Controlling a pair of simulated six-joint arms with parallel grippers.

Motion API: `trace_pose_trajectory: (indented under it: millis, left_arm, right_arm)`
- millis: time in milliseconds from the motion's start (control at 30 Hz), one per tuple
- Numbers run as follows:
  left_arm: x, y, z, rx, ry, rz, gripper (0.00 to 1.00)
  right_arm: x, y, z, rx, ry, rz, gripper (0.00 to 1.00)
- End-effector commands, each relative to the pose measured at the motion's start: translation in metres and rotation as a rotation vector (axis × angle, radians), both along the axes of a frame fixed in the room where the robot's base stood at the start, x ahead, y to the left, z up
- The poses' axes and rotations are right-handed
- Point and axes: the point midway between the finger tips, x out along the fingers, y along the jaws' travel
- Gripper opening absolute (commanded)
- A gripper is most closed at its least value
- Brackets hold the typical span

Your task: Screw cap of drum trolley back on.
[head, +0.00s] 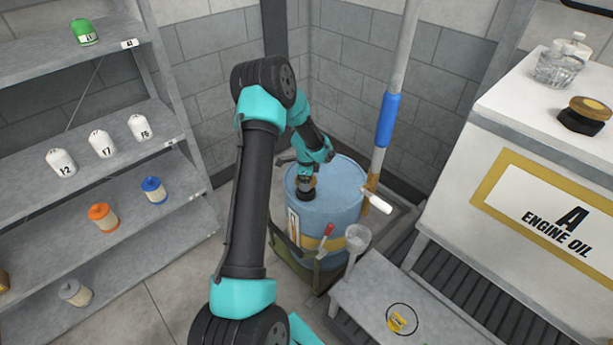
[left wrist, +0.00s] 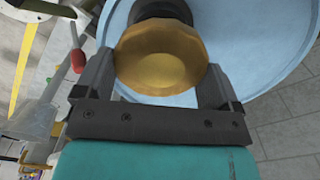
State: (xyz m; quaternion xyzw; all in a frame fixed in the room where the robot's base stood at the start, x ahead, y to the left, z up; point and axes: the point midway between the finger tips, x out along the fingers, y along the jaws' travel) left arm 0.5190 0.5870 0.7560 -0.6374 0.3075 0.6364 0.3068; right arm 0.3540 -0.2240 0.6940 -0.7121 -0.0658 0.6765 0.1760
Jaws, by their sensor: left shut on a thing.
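The drum trolley carries a blue drum (head: 340,200) with a yellow band, in a dark green frame (head: 312,278). My left gripper (head: 306,188) points down over the drum's top, near its left side. In the left wrist view my left gripper (left wrist: 155,80) is shut on a brass-coloured, faceted cap (left wrist: 160,55), with a finger on each side. A dark round part (left wrist: 160,9) shows just beyond the cap, against the blue drum top (left wrist: 230,22). I cannot tell whether the cap is seated on an opening. My right gripper is not in view.
A pole with a blue sleeve (head: 387,120) rises beside the drum. A red-handled tool (head: 326,231) and a clear funnel (head: 357,238) are in front. Shelves with bottles and filters stand left. The engine oil cabinet (head: 545,205) at right bears another brass-and-black cap (head: 585,115).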

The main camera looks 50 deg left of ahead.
Motion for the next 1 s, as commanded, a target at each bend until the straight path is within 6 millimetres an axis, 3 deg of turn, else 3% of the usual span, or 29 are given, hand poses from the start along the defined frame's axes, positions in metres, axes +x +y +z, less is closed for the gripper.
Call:
trace_pose_trajectory:
  millis: [500,1000]
  left_arm:
    - [0.000,0.000,-0.022,0.000,0.000,0.000,0.63]
    - [0.000,0.000,-0.023,0.000,0.000,-0.001,0.63]
  right_arm:
    - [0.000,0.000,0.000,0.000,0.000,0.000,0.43]
    - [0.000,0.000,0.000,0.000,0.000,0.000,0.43]
